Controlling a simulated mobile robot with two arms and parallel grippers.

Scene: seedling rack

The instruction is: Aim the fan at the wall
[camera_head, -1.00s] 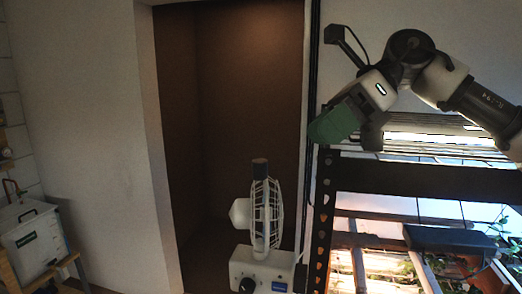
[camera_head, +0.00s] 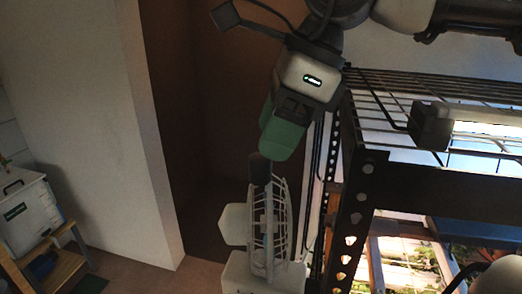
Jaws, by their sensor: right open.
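The fan (camera_head: 276,222) is white and stands upright on a white base (camera_head: 262,273) at the bottom middle. Its wire cage is seen nearly edge-on and faces right, toward the rack side. Its motor housing (camera_head: 234,224) points left. A dark upright grip (camera_head: 260,168) sticks up from the top of the cage. My right gripper (camera_head: 283,142) has green fingers and hangs just above and slightly right of this grip. It is open and holds nothing; I cannot tell whether it touches the grip. My left gripper is not in view.
A black metal rack (camera_head: 440,192) with a wire shelf and lit plants below fills the right side, close beside the fan. A white wall (camera_head: 85,120) stands at left. A white box (camera_head: 28,215) sits on a wooden stand (camera_head: 55,265). Floor between stand and fan is clear.

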